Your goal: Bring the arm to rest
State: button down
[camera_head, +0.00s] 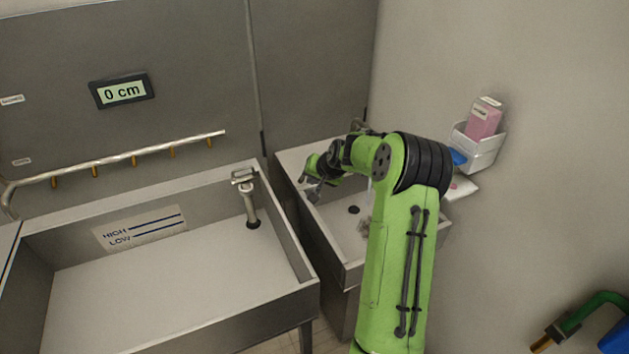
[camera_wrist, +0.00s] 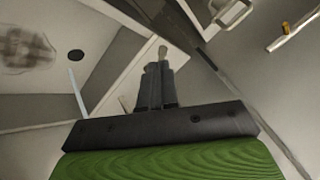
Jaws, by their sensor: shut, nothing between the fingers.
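My green arm rises at the right of the head view and bends left over the small sink. My gripper (camera_head: 312,191) is over the left side of that sink, partly hard to make out at this size. In the wrist view my gripper (camera_wrist: 158,58) is shut, its two grey fingers together with nothing between them. It touches nothing that I can see.
The small sink (camera_head: 296,207) has a dark drain and stands beside a large empty basin (camera_head: 297,268) with a HIGH/LOW label. A display (camera_head: 122,91) reads 0 cm. A pipe (camera_head: 130,157) with nozzles runs above the basin. A white wall holder (camera_head: 486,150) carries a pink box (camera_head: 485,120).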

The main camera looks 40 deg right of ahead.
jog(key=s+a+r+n+g, duration=0.1)
jog(key=s+a+r+n, duration=0.2)
jog(key=s+a+r, duration=0.5)
jog(key=s+a+r+n+g, duration=0.1)
jog(key=a+r+n, duration=0.25)
jog(key=a, duration=0.75)
jog(key=s+a+r+n, duration=0.1)
jog(key=s+a, duration=0.3)
jog(key=s, duration=0.7)
jog(key=s+a+r+n, duration=0.1)
jog(key=s+a, duration=0.4)
jog(key=s, duration=0.7)
jog(key=shift+s+a+r+n+y, duration=0.2)
jog(key=shift+n+y, duration=0.2)
jog(key=shift+n, duration=0.25)
